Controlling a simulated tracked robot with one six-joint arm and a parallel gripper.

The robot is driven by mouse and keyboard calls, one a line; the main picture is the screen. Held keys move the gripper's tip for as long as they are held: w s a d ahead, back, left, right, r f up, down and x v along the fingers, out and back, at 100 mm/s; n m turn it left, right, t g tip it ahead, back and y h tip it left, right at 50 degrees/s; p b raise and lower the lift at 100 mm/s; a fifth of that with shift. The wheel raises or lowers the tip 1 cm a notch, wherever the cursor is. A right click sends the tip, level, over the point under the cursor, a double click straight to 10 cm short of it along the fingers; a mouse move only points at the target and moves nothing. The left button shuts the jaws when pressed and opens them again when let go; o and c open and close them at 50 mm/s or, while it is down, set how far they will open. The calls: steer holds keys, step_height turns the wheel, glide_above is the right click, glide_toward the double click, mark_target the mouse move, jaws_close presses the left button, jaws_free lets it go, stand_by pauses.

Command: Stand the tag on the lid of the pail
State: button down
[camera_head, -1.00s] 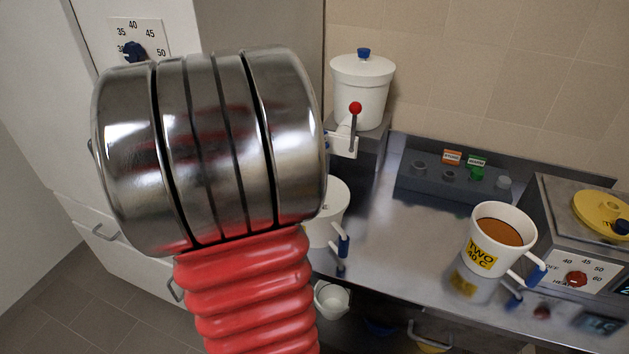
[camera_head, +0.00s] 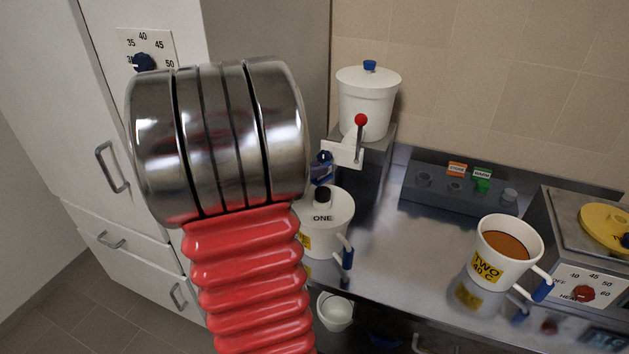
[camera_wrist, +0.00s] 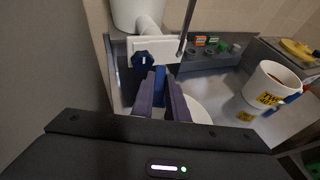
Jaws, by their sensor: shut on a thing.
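The pail (camera_head: 325,236) marked ONE is white, with a white lid (camera_head: 340,203) and a dark knob. It stands on the steel counter, partly hidden by my arm. My gripper (camera_wrist: 160,88) is shut on a narrow blue piece (camera_wrist: 159,76), mostly hidden between the fingers. I cannot tell if this piece is the tag. In the wrist view the fingers are in front of the white tap block (camera_wrist: 152,48) with its blue knob, and a white round edge shows below them. An orange tag (camera_head: 457,168) and a green tag (camera_head: 482,173) stand on the back rack.
Another pail (camera_head: 500,262), marked TWO 40 C, is open and holds brown liquid. A white urn (camera_head: 367,105) with a red-tipped lever stands behind the ONE pail. A heater (camera_head: 590,240) with a yellow lid is at right. Counter between the pails is clear.

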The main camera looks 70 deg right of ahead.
steer(key=shift+f, duration=1.9)
steer(key=shift+f, duration=0.35)
steer(key=c, duration=2)
jaws_free()
steer(key=shift+s+a+f, duration=0.1)
steer(key=shift+f, duration=0.05)
steer(key=shift+a+r, duration=0.15)
steer(key=shift+r, duration=0.2)
steer(key=shift+r+v, duration=0.1)
steer(key=shift+v, duration=2.85)
steer(key=shift+r+v, duration=0.15)
steer(key=shift+v, duration=2.8)
